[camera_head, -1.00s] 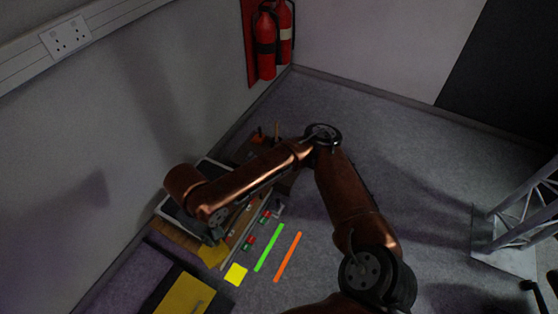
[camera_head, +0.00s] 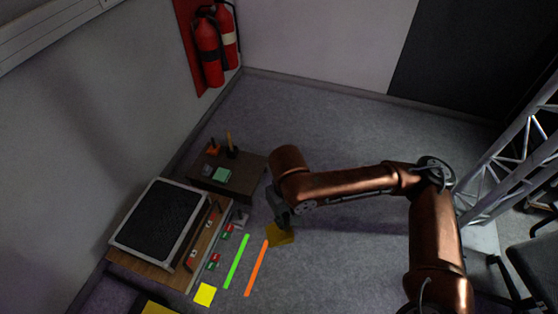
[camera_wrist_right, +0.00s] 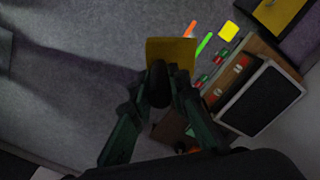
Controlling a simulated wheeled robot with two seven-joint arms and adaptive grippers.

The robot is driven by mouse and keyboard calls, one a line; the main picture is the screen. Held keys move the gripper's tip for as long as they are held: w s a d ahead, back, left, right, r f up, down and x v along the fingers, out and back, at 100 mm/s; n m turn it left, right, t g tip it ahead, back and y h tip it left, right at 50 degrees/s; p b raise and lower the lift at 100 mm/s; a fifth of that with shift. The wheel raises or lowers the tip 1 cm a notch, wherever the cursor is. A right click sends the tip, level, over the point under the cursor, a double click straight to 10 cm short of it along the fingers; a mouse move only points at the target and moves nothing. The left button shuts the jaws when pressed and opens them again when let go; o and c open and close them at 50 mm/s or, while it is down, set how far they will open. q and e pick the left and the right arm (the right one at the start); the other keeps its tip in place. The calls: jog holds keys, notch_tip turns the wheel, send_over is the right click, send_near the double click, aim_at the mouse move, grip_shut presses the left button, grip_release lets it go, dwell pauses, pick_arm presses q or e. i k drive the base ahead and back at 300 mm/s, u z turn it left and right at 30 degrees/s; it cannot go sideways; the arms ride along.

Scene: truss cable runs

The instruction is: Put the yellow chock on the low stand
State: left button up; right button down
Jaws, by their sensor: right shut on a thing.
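The yellow chock (camera_head: 281,236) is a dull yellow block held at the end of my right arm. My right gripper (camera_head: 284,220) is shut on it, right of the green and orange strips. The wrist view shows the chock (camera_wrist_right: 170,49) past the fingers of the right gripper (camera_wrist_right: 163,78). A low dark brown stand (camera_head: 246,181) is beyond and left of the gripper, by the wall. It bears a green block, a grey piece and upright pieces on its top. My left gripper is not in view.
A wooden bench (camera_head: 150,266) with a black-topped panel (camera_head: 160,222) stands along the left wall. A bright yellow square (camera_head: 205,294), a green strip (camera_head: 237,262) and an orange strip (camera_head: 256,267) are on the floor. Fire extinguishers (camera_head: 208,50) hang behind. A truss (camera_head: 510,145) stands right.

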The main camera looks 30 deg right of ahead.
aim_at(245, 183)
jog(key=z, duration=1.15)
jog(key=i, duration=2.05)
jog(key=u, duration=2.45)
